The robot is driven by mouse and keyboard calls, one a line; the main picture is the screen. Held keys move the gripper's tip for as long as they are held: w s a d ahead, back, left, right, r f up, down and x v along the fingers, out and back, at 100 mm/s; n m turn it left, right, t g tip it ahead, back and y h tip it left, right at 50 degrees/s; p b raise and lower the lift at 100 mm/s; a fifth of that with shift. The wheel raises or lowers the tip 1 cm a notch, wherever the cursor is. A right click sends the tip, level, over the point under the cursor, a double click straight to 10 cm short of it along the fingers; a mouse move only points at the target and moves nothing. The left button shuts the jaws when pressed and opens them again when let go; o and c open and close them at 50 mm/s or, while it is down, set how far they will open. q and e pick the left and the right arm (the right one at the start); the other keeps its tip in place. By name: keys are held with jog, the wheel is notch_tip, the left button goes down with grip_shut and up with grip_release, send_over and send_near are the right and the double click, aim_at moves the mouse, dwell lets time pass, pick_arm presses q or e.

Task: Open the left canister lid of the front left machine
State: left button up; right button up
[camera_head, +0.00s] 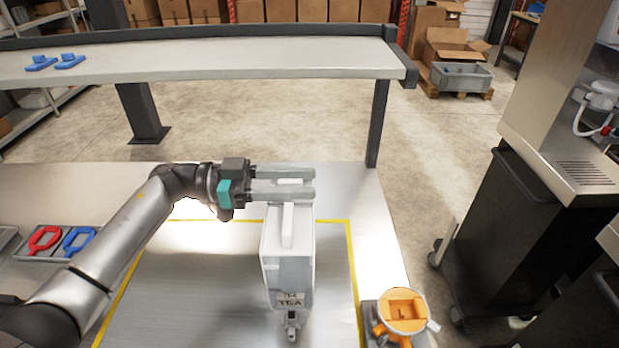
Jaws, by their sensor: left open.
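A pale grey-white canister (288,275) with a label that seems to read TEA stands on the metal table, inside a yellow outline. A small spout-like part is at its near end. A light raised bar (287,226) runs along its top. My left gripper (314,181) reaches in from the left over the far end of the canister. Its two long fingers are apart, with a small white piece showing between them. I cannot tell whether they touch it. The fingers hide part of the canister's far end. My right gripper is not in view.
An orange-topped round device (404,312) is at the table's right front corner. Red (44,238) and blue (79,241) looped tools lie at the left. A raised shelf (200,60) crosses behind. Dark wheeled cabinets (510,235) stand at the right, beyond open floor.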

pick_arm(q)
jog(key=shift+d, duration=1)
grip_shut()
dwell(0.8)
